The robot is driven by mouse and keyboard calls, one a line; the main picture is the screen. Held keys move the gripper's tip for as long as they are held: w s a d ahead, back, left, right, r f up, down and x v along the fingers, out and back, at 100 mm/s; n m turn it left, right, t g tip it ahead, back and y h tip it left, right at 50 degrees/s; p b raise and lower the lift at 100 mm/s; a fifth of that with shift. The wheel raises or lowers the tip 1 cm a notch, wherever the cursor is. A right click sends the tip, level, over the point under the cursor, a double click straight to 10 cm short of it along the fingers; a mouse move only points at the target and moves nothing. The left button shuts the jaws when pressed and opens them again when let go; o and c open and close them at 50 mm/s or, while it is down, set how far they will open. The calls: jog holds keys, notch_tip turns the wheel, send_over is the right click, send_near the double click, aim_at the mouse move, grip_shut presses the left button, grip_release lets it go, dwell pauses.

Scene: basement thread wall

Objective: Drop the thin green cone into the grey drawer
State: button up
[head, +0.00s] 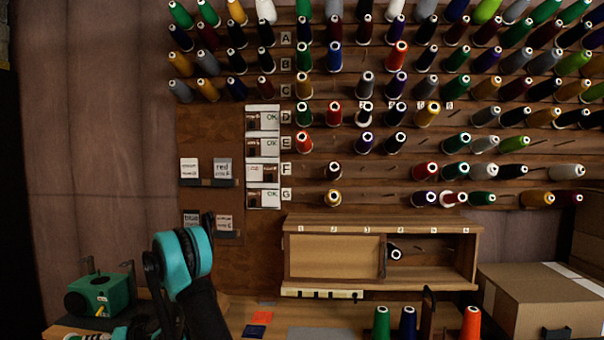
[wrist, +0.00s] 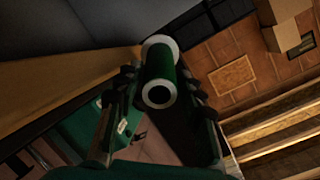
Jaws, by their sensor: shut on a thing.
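My gripper (wrist: 159,82) shows in the wrist view with its two fingers on either side of a thin green cone (wrist: 163,69). It is shut on the cone, whose pale open end faces the camera. I cannot identify a grey drawer for certain. A flat grey patch (head: 315,333) shows at the bottom edge of the head view, but I cannot tell what it is.
Rows of thread cones fill the wall pegs. A wooden cabinet (head: 335,257) with a sliding panel hangs below. Green (head: 382,323), blue (head: 408,323) and orange (head: 470,324) cones stand at the bench front. A cardboard box (head: 540,300) is right; a green machine (head: 100,295) is left.

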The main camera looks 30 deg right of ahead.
jog(key=o, duration=1.1)
jog(key=shift+o, duration=0.2)
jog(key=v, duration=1.2)
jog(key=s+d+r+g+h, duration=0.1)
jog(key=s+d+g+h, duration=0.15)
jog(key=s, duration=0.65)
jog(key=s+d+r+g+h, duration=0.1)
jog(key=s+d+r+h, duration=0.2)
jog(key=s, duration=0.6)
jog(key=s+d+f+h, duration=0.2)
jog(key=s+d, duration=0.2)
jog(key=s, duration=0.3)
jog(key=s+d+f+m+g+h, duration=0.1)
jog(key=s+d+h, duration=0.1)
jog(key=s+d, duration=0.3)
jog(key=s+d+f+h, duration=0.2)
jog(key=s+d, duration=0.2)
jog(key=s, duration=0.7)
jog(key=shift+d+f+g, duration=0.35)
jog(key=shift+d, duration=0.05)
